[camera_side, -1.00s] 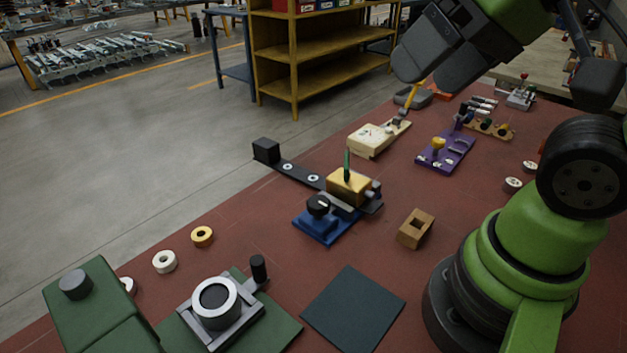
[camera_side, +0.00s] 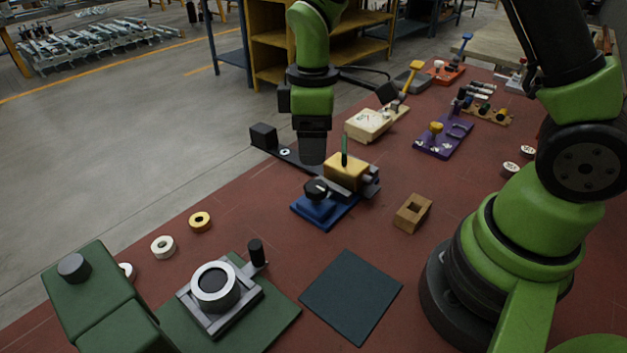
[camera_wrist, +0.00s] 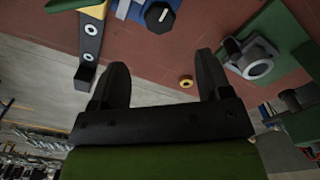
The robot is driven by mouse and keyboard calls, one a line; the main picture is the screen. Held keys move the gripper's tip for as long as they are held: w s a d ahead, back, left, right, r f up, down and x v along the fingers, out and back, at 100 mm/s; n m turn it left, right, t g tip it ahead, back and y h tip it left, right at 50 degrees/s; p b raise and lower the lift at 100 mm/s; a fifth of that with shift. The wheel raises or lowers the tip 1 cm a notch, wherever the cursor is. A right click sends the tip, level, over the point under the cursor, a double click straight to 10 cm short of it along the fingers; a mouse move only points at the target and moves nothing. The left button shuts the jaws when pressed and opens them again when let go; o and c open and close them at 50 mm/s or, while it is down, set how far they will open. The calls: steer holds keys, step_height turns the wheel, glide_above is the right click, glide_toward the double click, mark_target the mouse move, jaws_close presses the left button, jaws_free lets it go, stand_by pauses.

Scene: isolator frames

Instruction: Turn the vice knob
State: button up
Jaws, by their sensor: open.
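The vice (camera_side: 327,213) has a blue base and a black knob (camera_side: 316,189) with a pale pointer mark. A yellow block (camera_side: 346,172) with a green peg standing in it sits at the vice's far side. The knob also shows at the top of the wrist view (camera_wrist: 160,17). My gripper (camera_side: 312,152) points down above and just behind the knob in the side view, apart from it. In the wrist view my gripper (camera_wrist: 160,75) has its two fingers spread with nothing between them. The fingertips are hard to make out in the side view.
A black bar with a block (camera_side: 263,137) runs behind the vice. A wooden block with a square hole (camera_side: 412,214) stands to its right. A green fixture with a ring (camera_side: 215,287) and a dark mat (camera_side: 352,297) lie in front. Red table is clear between them.

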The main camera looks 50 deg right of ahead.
mark_target(314, 186)
step_height(314, 186, down, 9)
steer(key=shift+f, duration=0.1)
stand_by(0.3)
steer(key=c, duration=0.9)
